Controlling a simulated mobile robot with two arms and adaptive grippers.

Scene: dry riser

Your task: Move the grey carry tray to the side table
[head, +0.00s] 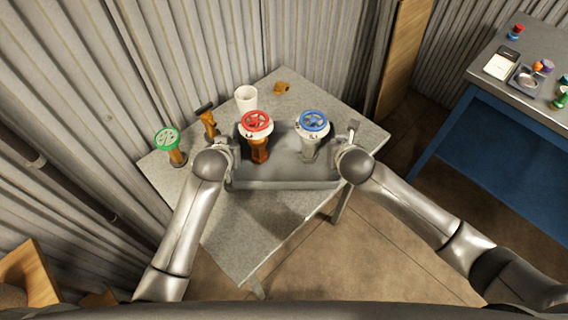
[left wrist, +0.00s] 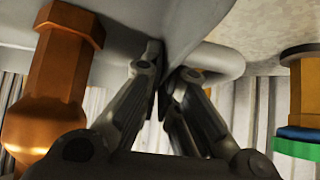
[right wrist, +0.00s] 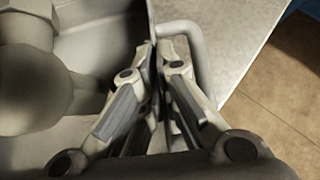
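The grey carry tray (head: 285,178) is over the light grey table in the middle of the head view. I cannot tell whether it rests on the table or hangs just above it. A red-wheeled valve with an orange body (head: 258,140) and a blue-wheeled grey valve (head: 311,135) stand in it. My left gripper (head: 232,152) is closed on the tray's left end; its fingers straddle the end wall in the left wrist view (left wrist: 168,75). My right gripper (head: 346,145) is closed on the right end, likewise in the right wrist view (right wrist: 162,50).
The light grey table (head: 225,232) also holds a green-wheeled valve (head: 170,145), an orange fitting (head: 207,120), a white cup (head: 246,98) and a small orange piece (head: 283,88). A blue-sided bench (head: 500,150) with several small items stands right, across open floor. Corrugated walls close the back and left.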

